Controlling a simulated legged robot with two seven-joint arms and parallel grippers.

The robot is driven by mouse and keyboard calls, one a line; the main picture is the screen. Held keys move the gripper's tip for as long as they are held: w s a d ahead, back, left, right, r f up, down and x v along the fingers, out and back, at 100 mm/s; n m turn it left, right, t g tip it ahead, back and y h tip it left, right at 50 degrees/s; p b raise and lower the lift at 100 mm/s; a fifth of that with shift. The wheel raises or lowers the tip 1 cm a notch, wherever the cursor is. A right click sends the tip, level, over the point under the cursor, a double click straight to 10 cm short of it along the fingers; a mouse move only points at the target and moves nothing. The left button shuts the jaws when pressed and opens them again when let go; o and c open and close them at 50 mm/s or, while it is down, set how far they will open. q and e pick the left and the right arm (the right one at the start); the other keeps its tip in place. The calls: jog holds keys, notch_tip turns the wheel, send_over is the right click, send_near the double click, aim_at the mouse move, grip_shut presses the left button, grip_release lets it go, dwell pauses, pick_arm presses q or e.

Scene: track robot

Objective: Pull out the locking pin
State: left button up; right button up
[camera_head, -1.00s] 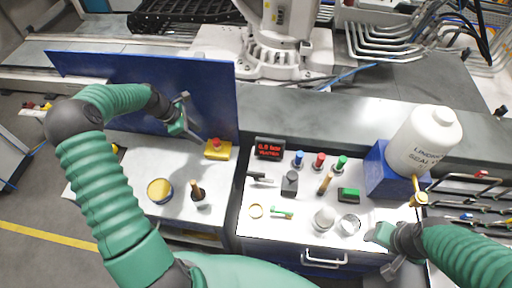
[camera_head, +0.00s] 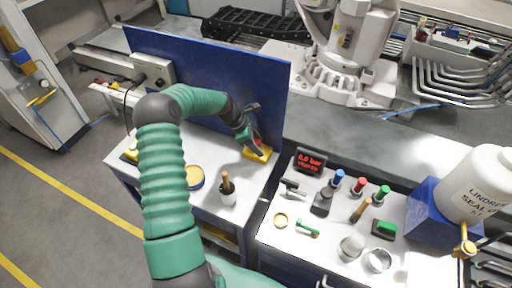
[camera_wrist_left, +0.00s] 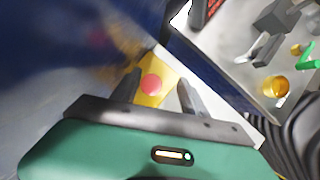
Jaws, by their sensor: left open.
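My left gripper (camera_head: 252,130) is open, close above a yellow box with a red round button (camera_head: 257,152) by the blue panel. In the left wrist view the red button (camera_wrist_left: 152,85) shows between the two spread fingers of my left gripper (camera_wrist_left: 160,90), with nothing held. Whether the fingers touch the box cannot be told. No locking pin can be made out for certain. My right gripper is out of view.
The blue panel (camera_head: 190,75) stands upright behind the left table. That table holds a yellow-topped round tin (camera_head: 194,177) and a dark cup with a brown handle (camera_head: 228,190).

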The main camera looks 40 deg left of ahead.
pick_arm(q)
jog(key=shift+w+d+f, duration=0.5)
jog(key=shift+w+d, duration=0.05)
jog(key=shift+w, duration=0.25)
jog(key=a, duration=0.3)
jog(key=shift+s+a, duration=0.1)
jog(key=shift+s, duration=0.2)
jog(key=shift+a, duration=0.15)
jog(key=shift+w+d+r, duration=0.2)
jog(key=shift+w+d, duration=0.05)
jog(key=shift+d, duration=0.2)
jog(key=shift+s+r+p, duration=0.15)
jog(key=shift+p, duration=0.25)
jog(key=shift+f, duration=0.2)
jog(key=shift+d, duration=0.2)
jog(key=shift+c, duration=0.5)
jog(key=shift+d, duration=0.2)
jog(key=c, duration=0.7)
grip_shut()
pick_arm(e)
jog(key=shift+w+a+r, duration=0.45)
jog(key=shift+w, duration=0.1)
pick_arm(q)
jog(key=shift+s+a+f, duration=0.1)
jog(key=shift+a, duration=0.15)
